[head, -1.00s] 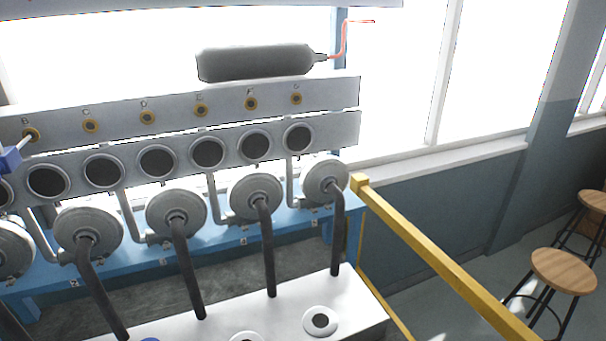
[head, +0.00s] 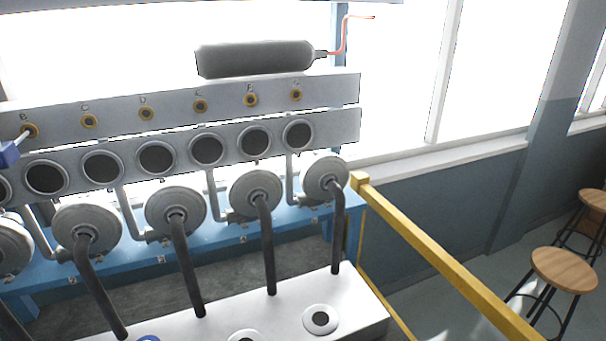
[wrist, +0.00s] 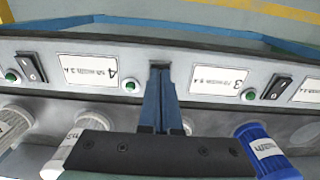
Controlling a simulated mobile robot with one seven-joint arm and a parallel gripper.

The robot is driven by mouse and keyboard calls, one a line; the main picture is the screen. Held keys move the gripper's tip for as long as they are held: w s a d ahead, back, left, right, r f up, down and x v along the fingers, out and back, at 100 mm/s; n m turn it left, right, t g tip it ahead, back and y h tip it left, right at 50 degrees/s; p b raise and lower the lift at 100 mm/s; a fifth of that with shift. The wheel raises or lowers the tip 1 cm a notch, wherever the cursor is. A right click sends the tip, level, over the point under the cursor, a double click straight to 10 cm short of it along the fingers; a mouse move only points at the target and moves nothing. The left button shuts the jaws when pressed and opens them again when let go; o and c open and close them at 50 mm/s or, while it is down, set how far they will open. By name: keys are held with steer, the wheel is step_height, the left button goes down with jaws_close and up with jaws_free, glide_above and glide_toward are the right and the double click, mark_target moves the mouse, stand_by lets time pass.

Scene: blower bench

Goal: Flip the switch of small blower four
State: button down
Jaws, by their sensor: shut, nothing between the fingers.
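In the wrist view the panel appears upside down, with black rocker switches, green lamps and white labels. The label with a 4 (wrist: 85,68) is left of my gripper (wrist: 157,128), and the label with a 3 (wrist: 218,80) is right of it. My gripper's blue fingers are shut and empty, at the panel between these labels. A dark piece shows at their far end; a switch there is mostly hidden, and contact cannot be told. One rocker switch (wrist: 32,67) shows far left, another (wrist: 275,88) at right.
A blue-capped cylinder (wrist: 265,152) and white cylinders (wrist: 92,122) lie close beside my gripper. In the head view, round blower housings (head: 176,211) with dark pipes line the blue bench. A yellow rail (head: 440,262) runs along the right, with stools (head: 563,267) beyond.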

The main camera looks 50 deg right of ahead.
steer(key=shift+f, duration=0.3)
steer(key=shift+r, duration=0.1)
step_height(320, 180, up, 7)
steer(key=p, duration=0.7)
stand_by(0.7)
